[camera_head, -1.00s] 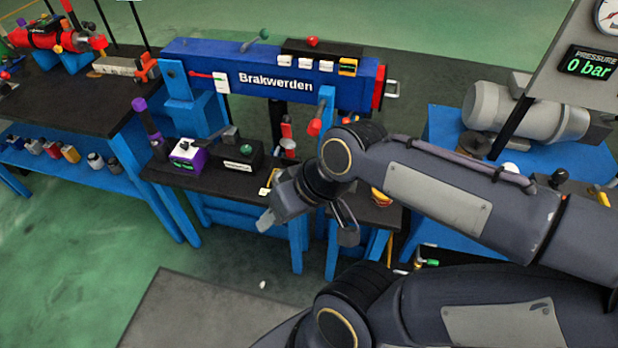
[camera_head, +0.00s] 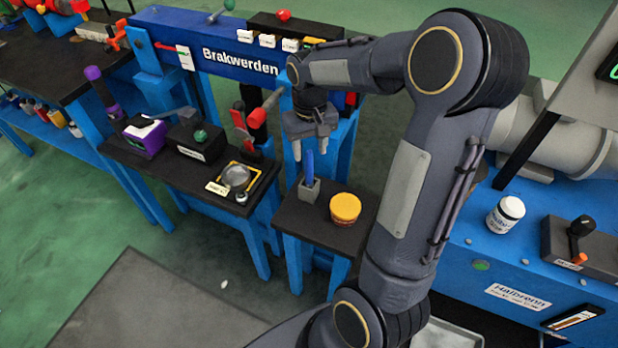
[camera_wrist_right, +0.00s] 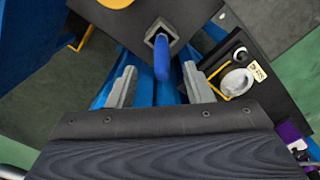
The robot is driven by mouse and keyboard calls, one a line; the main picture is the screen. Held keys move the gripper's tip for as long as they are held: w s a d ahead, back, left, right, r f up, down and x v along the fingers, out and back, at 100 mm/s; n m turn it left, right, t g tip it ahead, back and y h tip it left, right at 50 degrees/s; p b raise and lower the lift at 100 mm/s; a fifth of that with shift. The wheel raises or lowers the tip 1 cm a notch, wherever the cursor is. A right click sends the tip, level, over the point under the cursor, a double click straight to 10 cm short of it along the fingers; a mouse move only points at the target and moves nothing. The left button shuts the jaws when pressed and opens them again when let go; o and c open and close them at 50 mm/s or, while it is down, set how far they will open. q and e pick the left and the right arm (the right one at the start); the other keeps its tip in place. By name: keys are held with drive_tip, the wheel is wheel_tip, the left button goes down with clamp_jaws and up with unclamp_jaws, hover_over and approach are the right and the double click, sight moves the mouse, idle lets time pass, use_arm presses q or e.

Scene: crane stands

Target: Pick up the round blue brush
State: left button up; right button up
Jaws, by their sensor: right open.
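The round blue brush (camera_head: 309,167) stands upright in a small grey square holder (camera_head: 309,188) on a small black-topped table (camera_head: 295,222). In the right wrist view the blue brush (camera_wrist_right: 161,58) points up toward the camera, out of the grey holder (camera_wrist_right: 157,35). My right gripper (camera_head: 311,154) is open and empty, just above the brush in the head view. In the right wrist view its two fingers (camera_wrist_right: 160,85) are apart, and the brush shows beyond and between them. The left gripper is not in view.
A yellow round tub (camera_head: 345,208) stands to the right of the brush on the same table. A lower bench (camera_head: 180,173) to the left carries a purple box (camera_head: 145,138) and a metal dish (camera_head: 235,178). The blue Brakwerden beam (camera_head: 215,50) stands behind.

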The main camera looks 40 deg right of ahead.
sight(309, 162)
wheel_tip(309, 162, down, 5)
drive_tip(key=shift+a+r+b, duration=0.1)
drive_tip(key=shift+a+b, duration=0.05)
drive_tip(key=shift+b, duration=0.25)
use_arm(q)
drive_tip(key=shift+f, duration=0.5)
